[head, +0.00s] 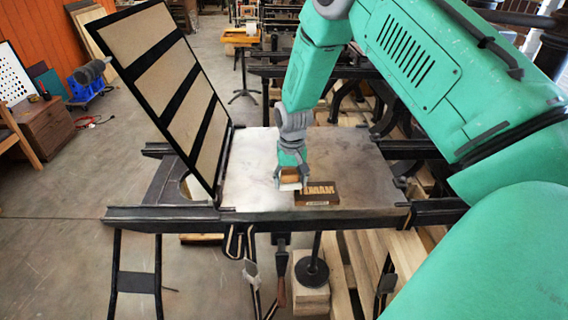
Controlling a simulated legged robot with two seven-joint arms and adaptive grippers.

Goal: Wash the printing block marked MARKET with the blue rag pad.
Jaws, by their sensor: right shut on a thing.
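The printing block (318,194) is a dark brown block with pale raised letters on top and a small pale label on its front. It lies on the grey metal press bed (352,163), near the front edge; its lettering is too small to read surely. My right gripper (290,182) points down just left of the block, partly overlapping its left end in the view. It is shut on a small tan pad-like thing (290,178) with a pale lower edge. No blue shows on it, and I cannot tell whether it touches the block. My left gripper is out of view.
A hinged frame with tan panels (168,82) stands tilted up at the bed's left. Black rails (160,214) run along the front. The bed is bare left and right of the block. My right arm covers the upper right.

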